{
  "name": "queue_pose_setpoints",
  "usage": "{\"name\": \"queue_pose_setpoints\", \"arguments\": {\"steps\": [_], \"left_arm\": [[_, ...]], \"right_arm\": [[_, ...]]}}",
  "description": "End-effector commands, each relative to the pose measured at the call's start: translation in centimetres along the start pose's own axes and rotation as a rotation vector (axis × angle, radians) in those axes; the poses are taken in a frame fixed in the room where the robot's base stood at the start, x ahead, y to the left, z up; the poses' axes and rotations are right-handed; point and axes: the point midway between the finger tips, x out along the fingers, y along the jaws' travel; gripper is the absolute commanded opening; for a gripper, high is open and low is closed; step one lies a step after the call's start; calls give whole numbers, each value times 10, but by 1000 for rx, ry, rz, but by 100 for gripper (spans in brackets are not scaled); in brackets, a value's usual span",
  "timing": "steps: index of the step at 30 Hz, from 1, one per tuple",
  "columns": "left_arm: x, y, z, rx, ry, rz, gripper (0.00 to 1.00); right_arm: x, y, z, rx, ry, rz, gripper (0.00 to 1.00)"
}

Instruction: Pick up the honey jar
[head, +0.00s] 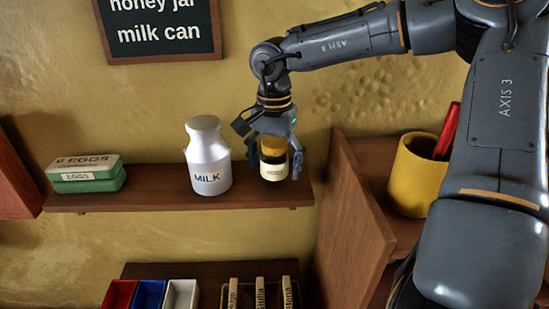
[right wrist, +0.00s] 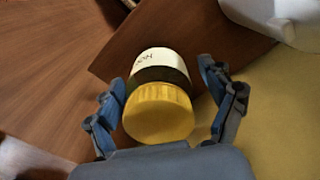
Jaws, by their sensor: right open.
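The honey jar (head: 273,170) stands upright on the wooden wall shelf, near its right end. It has a yellow lid and a cream label on a dark body. In the right wrist view the jar (right wrist: 160,105) shows lid first, between the two fingers. My right gripper (head: 274,172) is above and around the jar, with one finger on each side. It is open, and gaps show between the fingers (right wrist: 162,100) and the jar in the right wrist view. My left gripper is not in view.
A wooden divider (head: 350,225) rises just right of the shelf. A yellow pot (head: 415,175) holds something red.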

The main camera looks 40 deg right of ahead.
Motion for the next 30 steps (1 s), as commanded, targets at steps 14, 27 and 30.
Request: {"name": "queue_pose_setpoints", "arguments": {"steps": [14, 27, 30], "left_arm": [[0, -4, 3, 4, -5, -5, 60], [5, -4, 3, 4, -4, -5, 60], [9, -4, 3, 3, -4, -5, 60]], "right_arm": [[0, 0, 0, 0, 1, 0, 18], [-14, -1, -1, 1, 4, -3, 18], [-28, -1, 0, 1, 4, -4, 18]]}}
